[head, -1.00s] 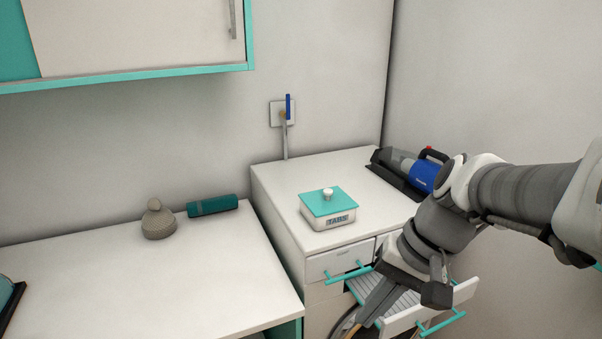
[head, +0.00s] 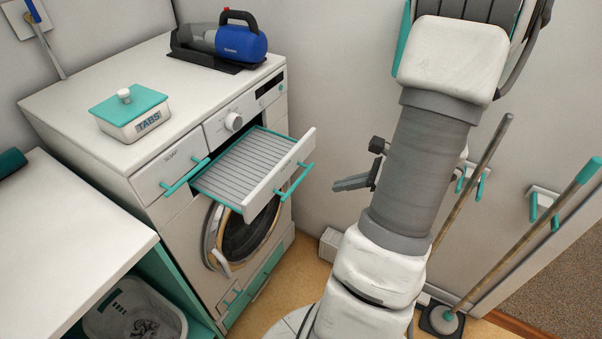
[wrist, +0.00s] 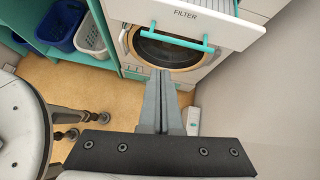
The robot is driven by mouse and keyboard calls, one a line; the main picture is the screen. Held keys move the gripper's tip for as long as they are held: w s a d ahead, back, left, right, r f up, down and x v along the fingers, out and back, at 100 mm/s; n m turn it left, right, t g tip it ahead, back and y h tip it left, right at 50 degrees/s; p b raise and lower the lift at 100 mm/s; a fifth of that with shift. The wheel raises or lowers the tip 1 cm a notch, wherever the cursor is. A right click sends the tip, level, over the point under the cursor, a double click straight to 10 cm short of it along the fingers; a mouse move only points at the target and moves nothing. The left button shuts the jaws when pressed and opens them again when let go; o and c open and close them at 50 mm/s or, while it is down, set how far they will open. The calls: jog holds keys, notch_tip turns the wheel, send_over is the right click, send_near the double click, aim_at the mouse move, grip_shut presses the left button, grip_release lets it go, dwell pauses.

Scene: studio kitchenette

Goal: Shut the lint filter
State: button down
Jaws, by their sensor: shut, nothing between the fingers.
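The lint filter (head: 245,168) is a pulled-out drawer in the top front of the white washer-type machine (head: 185,235). It has a grey ribbed tray, a white front and a teal bar handle (head: 295,180). In the wrist view the filter front (wrist: 190,18), marked FILTER, and its teal handle (wrist: 178,38) are at the top. My gripper (head: 337,186) is to the right of the filter front, apart from it in the head view. In the wrist view my gripper (wrist: 162,76) is shut and empty, its fingertips below the handle in the picture.
A second drawer (head: 172,170) with a teal handle is left of the filter. A tabs box (head: 132,115) and a blue handheld vacuum (head: 235,42) sit on the machine. Poles (head: 475,185) lean at the right wall. Baskets (wrist: 92,42) stand under the counter.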

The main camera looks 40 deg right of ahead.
jog(key=w+a+f+m+b, duration=0.1)
jog(key=w+a+f, duration=0.1)
jog(key=w+f, duration=0.5)
jog(key=shift+w+a+f+m+h, duration=0.15)
jog(key=shift+w+m+h, duration=0.25)
jog(key=shift+w, duration=0.95)
jog(key=b, duration=0.4)
send_near(244, 165)
jog(key=x, duration=0.5)
jog(key=shift+w+f, duration=0.2)
jog(key=shift+w+a+r, duration=0.15)
jog(key=shift+w+a, duration=0.05)
jog(key=shift+w, duration=0.3)
